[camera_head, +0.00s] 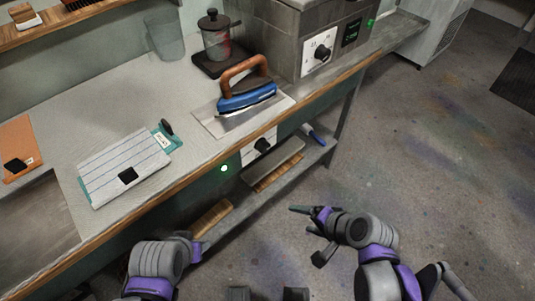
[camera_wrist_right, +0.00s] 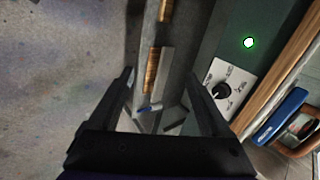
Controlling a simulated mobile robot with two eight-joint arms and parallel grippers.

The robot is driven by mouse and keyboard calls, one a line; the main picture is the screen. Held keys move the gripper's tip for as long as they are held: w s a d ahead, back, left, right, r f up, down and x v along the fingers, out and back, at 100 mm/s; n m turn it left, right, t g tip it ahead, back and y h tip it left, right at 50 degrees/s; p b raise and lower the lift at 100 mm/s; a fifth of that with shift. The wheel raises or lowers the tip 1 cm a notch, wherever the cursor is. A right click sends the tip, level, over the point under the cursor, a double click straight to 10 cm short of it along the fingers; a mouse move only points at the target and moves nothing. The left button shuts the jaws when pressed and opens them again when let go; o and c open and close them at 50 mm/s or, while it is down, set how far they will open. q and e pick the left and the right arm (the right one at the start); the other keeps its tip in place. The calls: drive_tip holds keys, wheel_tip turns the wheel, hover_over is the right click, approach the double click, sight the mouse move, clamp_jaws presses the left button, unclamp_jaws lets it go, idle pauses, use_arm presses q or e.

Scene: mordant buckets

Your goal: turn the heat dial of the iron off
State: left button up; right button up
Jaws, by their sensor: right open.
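The blue iron (camera_head: 246,96) with a brown handle rests on a metal plate (camera_head: 222,124) on the bench. Below it, on the bench front, is a white plate with a black dial (camera_head: 263,146). The dial also shows in the right wrist view (camera_wrist_right: 222,91), just beyond one finger. A green light (camera_head: 224,168) glows beside it. My right gripper (camera_head: 306,233) is open and empty in front of the bench, apart from the dial; its fingers frame the lower shelf in the wrist view (camera_wrist_right: 160,80). My left arm is at the lower left; its fingers cannot be made out.
A grey machine (camera_head: 287,40) with another black dial (camera_head: 322,53) stands at the back right. A lower shelf (camera_head: 240,205) holds several items, including a blue pen-like object (camera_head: 314,134). A striped pad (camera_head: 123,166) lies on the bench. Open floor (camera_head: 435,150) is at right.

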drive_tip(key=w+a+f+m+t+y+b, duration=0.3)
drive_tip(key=w+a+m+y+b, duration=0.15)
drive_tip(key=w+m, duration=0.55)
drive_tip(key=m+t+y+b, duration=0.3)
drive_tip(key=m+t, duration=0.2)
drive_tip(key=m, duration=0.5)
approach(266, 149)
use_arm(q)
wheel_tip(266, 149, down, 11)
drive_tip(key=w, duration=0.1)
drive_tip(key=shift+b, duration=0.4)
use_arm(e)
drive_tip(key=x, duration=0.9)
drive_tip(key=shift+w+a+f, duration=0.1)
drive_tip(key=shift+w+f, duration=0.1)
use_arm(q)
drive_tip(key=shift+f, duration=0.1)
use_arm(e)
drive_tip(key=shift+c, duration=0.4)
clamp_jaws()
